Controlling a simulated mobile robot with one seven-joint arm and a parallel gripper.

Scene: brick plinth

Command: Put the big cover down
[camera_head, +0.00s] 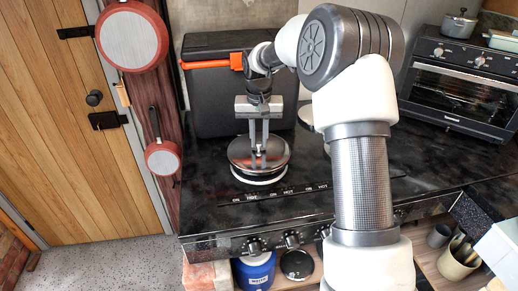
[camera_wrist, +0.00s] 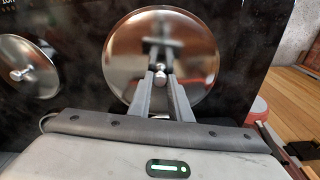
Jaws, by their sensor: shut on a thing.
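The big cover (camera_head: 258,150) is a round, shiny metal lid with a small knob on top. In the head view it is just above or on a white-rimmed round thing (camera_head: 260,181) on the black stovetop; I cannot tell whether they touch. My gripper (camera_head: 258,160) points down with its fingers shut on the cover's knob. In the wrist view the cover (camera_wrist: 160,45) fills the upper middle, roughly level, with the fingertips (camera_wrist: 161,80) at its knob. What lies under the cover is mostly hidden.
A smaller metal lid (camera_wrist: 28,68) lies left in the wrist view. A black case (camera_head: 215,85) with an orange handle stands behind. An oven (camera_head: 465,85) stands at right. Knobs (camera_head: 291,239) line the stove's front. The stovetop (camera_head: 205,180) is clear left of the cover.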

